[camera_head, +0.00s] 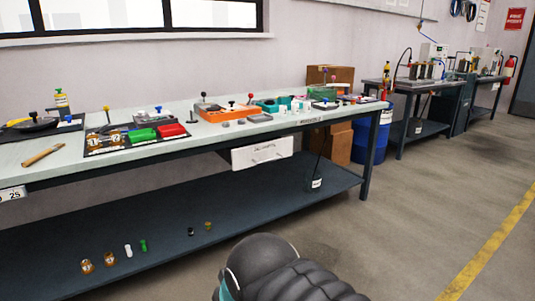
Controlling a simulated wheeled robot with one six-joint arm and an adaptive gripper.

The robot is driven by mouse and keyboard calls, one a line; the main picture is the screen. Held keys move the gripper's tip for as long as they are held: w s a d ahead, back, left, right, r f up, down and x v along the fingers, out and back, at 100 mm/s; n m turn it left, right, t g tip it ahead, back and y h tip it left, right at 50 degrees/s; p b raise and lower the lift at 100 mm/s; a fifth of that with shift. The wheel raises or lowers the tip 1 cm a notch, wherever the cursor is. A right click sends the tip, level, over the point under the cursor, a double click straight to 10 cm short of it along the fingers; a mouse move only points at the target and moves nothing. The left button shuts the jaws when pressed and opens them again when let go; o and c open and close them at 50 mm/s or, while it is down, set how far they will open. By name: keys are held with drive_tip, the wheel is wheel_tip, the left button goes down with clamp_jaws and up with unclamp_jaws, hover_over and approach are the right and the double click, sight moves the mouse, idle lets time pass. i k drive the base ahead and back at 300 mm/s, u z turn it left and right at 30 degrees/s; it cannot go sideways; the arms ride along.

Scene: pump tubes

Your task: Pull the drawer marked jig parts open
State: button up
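A white drawer front (262,152) hangs under the long workbench (60,160), right of the middle of its front edge. It carries a small dark label whose text is too small to read, and a thin dark line below it that may be a handle. The drawer looks shut or nearly so; I cannot tell exactly. My gripper is not in view. Only a dark rounded part of my own arm shows at the bottom middle, well apart from the drawer.
Trays with red, green and orange parts (143,134) stand on the bench top. Several small bottles (128,250) stand on the lower shelf (200,205). Cardboard boxes (338,143) and a blue barrel (378,142) stand at the bench's right end. The floor (400,235) at right is clear.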

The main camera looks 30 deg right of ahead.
sight(243, 156)
drive_tip(key=u, duration=0.05)
drive_tip(key=k, duration=1.15)
drive_tip(key=z, duration=1)
drive_tip(key=i, duration=1.55)
drive_tip(key=u, duration=0.9)
